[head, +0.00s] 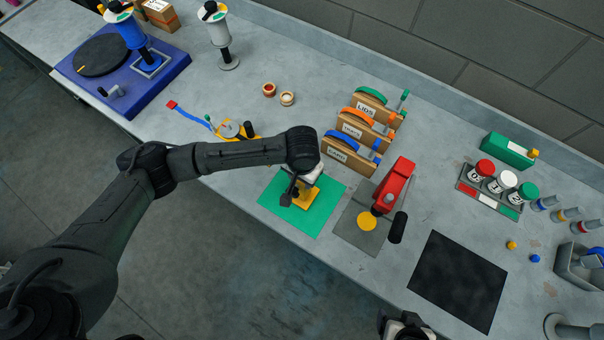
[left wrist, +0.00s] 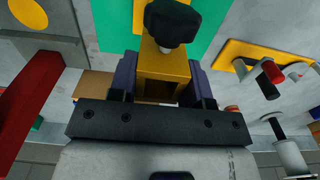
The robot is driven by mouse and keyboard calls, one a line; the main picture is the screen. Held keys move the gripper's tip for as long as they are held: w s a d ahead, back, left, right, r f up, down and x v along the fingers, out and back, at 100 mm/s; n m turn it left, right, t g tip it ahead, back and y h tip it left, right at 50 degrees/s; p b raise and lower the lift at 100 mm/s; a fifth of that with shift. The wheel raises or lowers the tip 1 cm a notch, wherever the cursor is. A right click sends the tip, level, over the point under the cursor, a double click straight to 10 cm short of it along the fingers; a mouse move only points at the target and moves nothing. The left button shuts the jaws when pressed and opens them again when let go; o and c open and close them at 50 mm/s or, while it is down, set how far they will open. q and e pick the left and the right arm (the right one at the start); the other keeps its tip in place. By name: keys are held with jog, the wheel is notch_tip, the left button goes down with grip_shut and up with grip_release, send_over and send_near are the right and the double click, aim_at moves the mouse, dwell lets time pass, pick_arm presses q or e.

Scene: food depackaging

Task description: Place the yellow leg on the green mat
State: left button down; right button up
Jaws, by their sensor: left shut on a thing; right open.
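The yellow leg (head: 307,199) is over the green mat (head: 327,213) in the head view; I cannot tell whether it touches the mat. My left gripper (head: 300,184) is shut on it from above. In the left wrist view the yellow leg (left wrist: 163,70) sits between the two fingers of the left gripper (left wrist: 157,88), with a black knob in front of it. The green mat (left wrist: 110,25) shows behind it there. My right gripper (head: 408,330) is open at the bottom edge of the head view, mostly cut off.
A red press (head: 394,186) on a grey plate with a yellow disc stands right of the mat. Labelled cardboard holders (head: 349,155) stand behind. A yellow plate with clamps (head: 234,130) lies to the left. A black mat (head: 458,281) lies bare to the right.

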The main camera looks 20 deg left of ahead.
dwell(0.3)
pick_arm(q)
jog(key=c, duration=0.6)
grip_release()
jog(key=shift+f, duration=0.15)
jog(key=shift+o, duration=0.2)
jog(key=shift+r, duration=0.35)
notch_tip(320, 180, up, 12)
jog(key=shift+f, duration=0.15)
